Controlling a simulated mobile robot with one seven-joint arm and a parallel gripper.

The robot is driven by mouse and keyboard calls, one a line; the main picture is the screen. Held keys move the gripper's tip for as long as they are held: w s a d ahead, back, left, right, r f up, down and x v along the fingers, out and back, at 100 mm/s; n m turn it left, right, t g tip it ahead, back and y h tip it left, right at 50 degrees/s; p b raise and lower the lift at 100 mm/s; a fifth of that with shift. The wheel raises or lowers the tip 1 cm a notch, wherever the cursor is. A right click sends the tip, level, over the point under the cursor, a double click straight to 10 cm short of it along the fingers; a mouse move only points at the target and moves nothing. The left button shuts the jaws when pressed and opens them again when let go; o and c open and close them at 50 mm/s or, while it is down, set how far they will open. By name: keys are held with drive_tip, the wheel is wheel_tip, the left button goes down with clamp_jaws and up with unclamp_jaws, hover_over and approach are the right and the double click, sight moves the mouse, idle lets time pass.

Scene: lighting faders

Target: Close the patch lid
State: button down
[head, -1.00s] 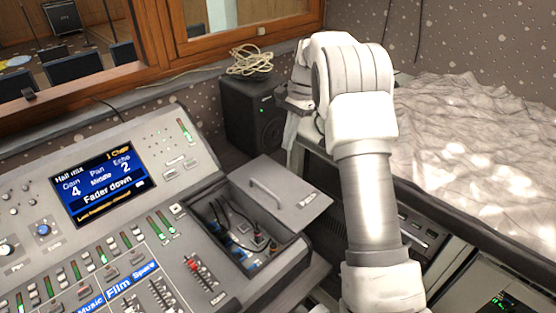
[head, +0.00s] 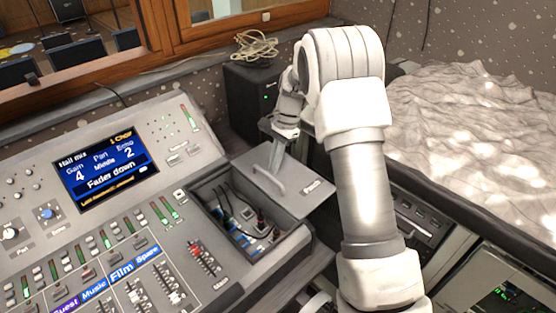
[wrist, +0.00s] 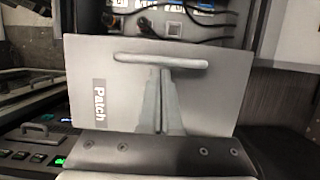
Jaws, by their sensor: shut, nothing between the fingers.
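The grey patch lid (head: 305,200), marked "Patch", stands open at the far right side of the patch compartment (head: 203,200). Cables and plugs show inside the compartment. The lid's bar handle (head: 266,178) faces up. My gripper (head: 279,165) is shut and empty, pointing down over the lid close to the handle. In the wrist view the lid (wrist: 215,95) fills the middle, and my shut fingers (wrist: 164,75) reach up to the handle (wrist: 125,58). I cannot tell whether they touch it.
The mixing console (head: 100,240) with its faders and blue screen (head: 105,178) lies to the left. A black speaker (head: 255,95) with a coiled cable (head: 253,47) stands behind the lid. A crumpled pale cover (head: 470,140) lies at the right.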

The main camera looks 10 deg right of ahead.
drive_tip(key=s+a+p, duration=0.1)
drive_tip(key=s+a, duration=0.8)
drive_tip(key=a, duration=0.4)
drive_tip(key=shift+a, duration=0.2)
drive_tip(key=p+v, duration=0.2)
drive_tip(key=v, duration=1.5)
drive_tip(key=s+d+r+n+t+h, duration=0.1)
drive_tip(key=s+d+r+n+t, duration=0.35)
drive_tip(key=s+d+r, duration=0.55)
drive_tip(key=s+d+f+n+t+h, duration=0.1)
drive_tip(key=s+d+n, duration=0.1)
drive_tip(key=s, duration=0.5)
drive_tip(key=s+d+f+n+t, duration=0.1)
drive_tip(key=s+d+n+t, duration=0.1)
drive_tip(key=s+n, duration=0.2)
drive_tip(key=shift+s+f+n+h, duration=0.3)
drive_tip(key=shift+s+n+h, duration=0.1)
drive_tip(key=shift+s, duration=1.3)
